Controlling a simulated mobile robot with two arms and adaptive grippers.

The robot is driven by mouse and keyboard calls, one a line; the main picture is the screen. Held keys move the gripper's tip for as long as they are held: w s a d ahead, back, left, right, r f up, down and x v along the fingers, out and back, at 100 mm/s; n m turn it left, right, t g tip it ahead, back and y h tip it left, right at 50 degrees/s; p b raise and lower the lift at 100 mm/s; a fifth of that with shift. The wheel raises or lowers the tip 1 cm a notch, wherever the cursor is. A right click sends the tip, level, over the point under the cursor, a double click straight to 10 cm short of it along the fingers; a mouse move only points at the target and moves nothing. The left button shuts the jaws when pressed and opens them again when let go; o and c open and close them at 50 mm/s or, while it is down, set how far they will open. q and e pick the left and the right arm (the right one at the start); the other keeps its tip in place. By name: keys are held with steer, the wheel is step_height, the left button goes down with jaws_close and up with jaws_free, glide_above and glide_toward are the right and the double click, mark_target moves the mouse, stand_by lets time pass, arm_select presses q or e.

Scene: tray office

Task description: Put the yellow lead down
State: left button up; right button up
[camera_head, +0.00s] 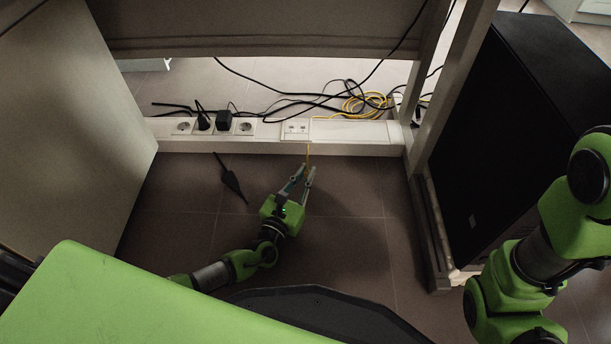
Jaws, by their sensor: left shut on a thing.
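The yellow lead (308,149) shows as a short thin strand at the tips of my left gripper (307,170), just in front of the white socket strip's front face. My left gripper is shut on this strand. I cannot tell whether the strand's upper end touches the strip. A coil of yellow cable (366,104) lies behind the strip at the right; whether it joins the held strand is hidden. My right arm stands at the right edge, and its gripper is out of the picture.
The white socket strip (345,131) holds two black plugs (224,120) at its left. Black cables (312,98) tangle behind it. A black plug-like piece (232,182) lies on the floor. A black cabinet (510,140) stands right. The tiled floor (345,225) right of the gripper is clear.

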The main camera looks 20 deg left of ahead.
arm_select(q)
steer(key=shift+f, duration=0.4)
steer(key=shift+a+f, duration=0.1)
steer(key=shift+f, duration=0.05)
